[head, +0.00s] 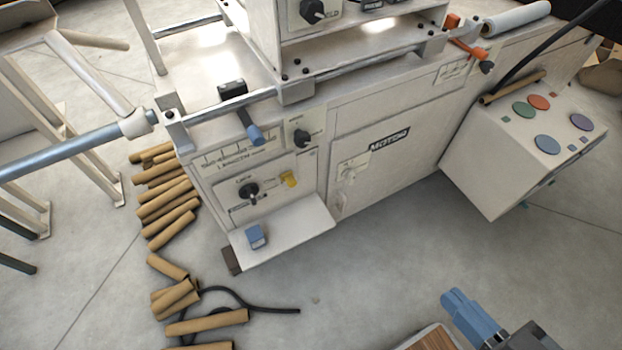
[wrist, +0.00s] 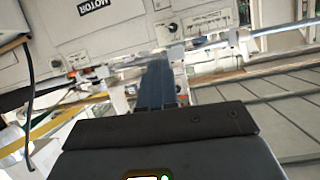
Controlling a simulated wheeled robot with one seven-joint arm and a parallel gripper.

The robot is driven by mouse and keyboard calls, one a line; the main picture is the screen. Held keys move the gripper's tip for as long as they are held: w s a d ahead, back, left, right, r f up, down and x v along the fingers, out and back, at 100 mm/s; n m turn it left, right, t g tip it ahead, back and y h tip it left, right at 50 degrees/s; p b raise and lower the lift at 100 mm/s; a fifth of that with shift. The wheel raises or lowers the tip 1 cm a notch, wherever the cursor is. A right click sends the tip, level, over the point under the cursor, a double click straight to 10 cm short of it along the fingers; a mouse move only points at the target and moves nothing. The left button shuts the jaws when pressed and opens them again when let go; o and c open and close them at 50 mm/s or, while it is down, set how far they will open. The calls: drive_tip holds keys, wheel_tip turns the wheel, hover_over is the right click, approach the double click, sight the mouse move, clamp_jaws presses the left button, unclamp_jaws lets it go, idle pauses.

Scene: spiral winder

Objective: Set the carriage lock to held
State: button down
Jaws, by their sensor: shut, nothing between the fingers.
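The winder's upper carriage housing (head: 360,22) stands at the top of the head view. A black rotary knob (head: 313,11) sits on its front face, with a partly readable label ending in "LD" beside it. I cannot read the knob's setting. My gripper (head: 456,300) has blue fingers and is at the lower right of the head view, over the floor and well apart from the machine. Its fingers are shut and empty. The blue fingers (wrist: 156,85) also show in the wrist view, pointing toward the machine front.
Lower on the machine are another black knob (head: 302,138), a black selector (head: 248,190), a yellow part (head: 289,179) and a blue block (head: 256,236) on a shelf. A button console (head: 500,165) juts out at right. Cardboard tubes (head: 165,200) litter the left floor. The front floor is mostly clear.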

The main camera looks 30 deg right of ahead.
drive_tip(key=w+d+f+m+g+y+b, duration=0.2)
drive_tip(key=w+f+m+b, duration=0.1)
drive_tip(key=w+f, duration=0.75)
drive_tip(key=w+d+f+m+g+y+b, duration=0.25)
drive_tip(key=w+f, duration=0.55)
drive_tip(key=f, duration=0.6)
drive_tip(key=w+d+r+t+y+b, duration=0.1)
drive_tip(key=w+d+r+y+b, duration=0.1)
drive_tip(key=w, duration=0.4)
drive_tip(key=w+d+r+y+b, duration=0.2)
drive_tip(key=w+r+y, duration=0.3)
drive_tip(key=w, duration=0.2)
drive_tip(key=shift+w+d+t, duration=0.25)
drive_tip(key=shift+d+t, duration=0.1)
